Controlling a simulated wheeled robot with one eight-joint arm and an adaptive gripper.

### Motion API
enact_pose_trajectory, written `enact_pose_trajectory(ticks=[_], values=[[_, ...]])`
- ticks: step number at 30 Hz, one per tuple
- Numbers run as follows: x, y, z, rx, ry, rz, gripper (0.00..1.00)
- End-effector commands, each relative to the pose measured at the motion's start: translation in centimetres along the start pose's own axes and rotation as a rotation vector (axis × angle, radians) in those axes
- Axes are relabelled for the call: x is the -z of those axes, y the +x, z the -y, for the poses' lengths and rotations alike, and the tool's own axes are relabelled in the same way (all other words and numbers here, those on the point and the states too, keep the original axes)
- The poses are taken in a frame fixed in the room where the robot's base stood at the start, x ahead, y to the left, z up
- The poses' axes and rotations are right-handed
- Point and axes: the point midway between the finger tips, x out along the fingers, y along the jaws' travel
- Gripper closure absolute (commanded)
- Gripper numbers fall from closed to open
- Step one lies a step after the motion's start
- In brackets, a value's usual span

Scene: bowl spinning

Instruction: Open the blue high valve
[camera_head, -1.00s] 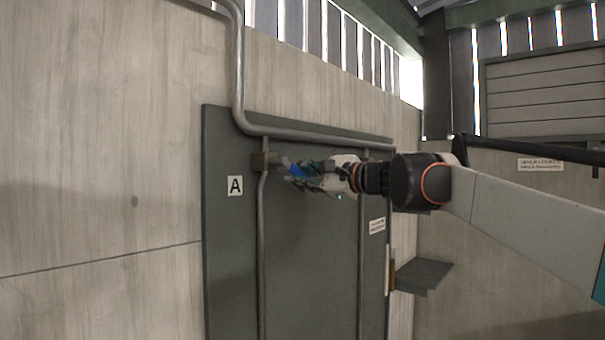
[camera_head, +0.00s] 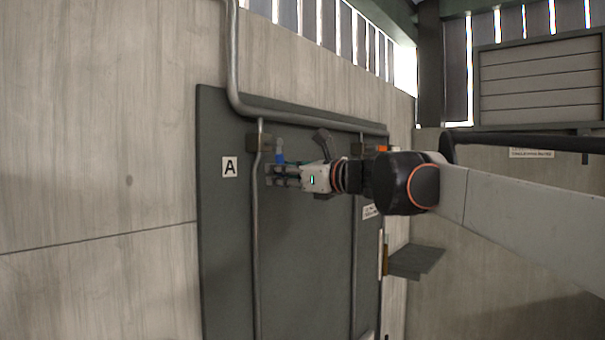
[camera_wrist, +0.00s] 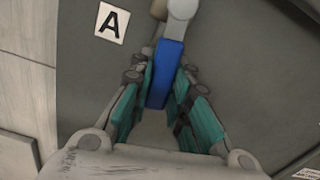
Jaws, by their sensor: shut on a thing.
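The blue valve handle (camera_wrist: 167,62) is between the teal-padded fingers of my gripper (camera_wrist: 160,90) in the wrist view. My gripper is shut on it, and its lower end is between the pads. In the head view a small part of the blue handle (camera_head: 279,158) shows above my gripper (camera_head: 275,174). The handle hangs from a grey valve stem (camera_wrist: 184,8), which joins the valve body (camera_head: 260,142) on the left vertical pipe. Most of the handle is hidden by the fingers in the head view.
A dark green panel (camera_head: 225,250) carries a label "A" (camera_head: 230,167) left of the pipe. A thick grey pipe (camera_head: 300,118) runs above my gripper. An orange-handled valve (camera_head: 383,148) is at the right pipe. A small shelf (camera_head: 417,260) juts out at lower right.

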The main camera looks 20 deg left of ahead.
Motion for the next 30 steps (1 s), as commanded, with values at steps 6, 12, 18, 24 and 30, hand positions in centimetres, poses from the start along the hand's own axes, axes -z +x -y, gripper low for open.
enact_pose_trajectory(ticks=[6, 12, 18, 24, 30], values=[[0.15, -0.03, -0.30, 0.000, 0.104, -0.002, 1.00], [0.14, -0.03, -0.41, 0.000, 0.153, -0.002, 1.00], [0.12, -0.02, -0.45, -0.001, 0.169, -0.002, 1.00], [0.12, -0.02, -0.46, -0.001, 0.170, -0.001, 1.00], [0.10, -0.01, -0.46, -0.001, 0.170, -0.001, 0.62]])
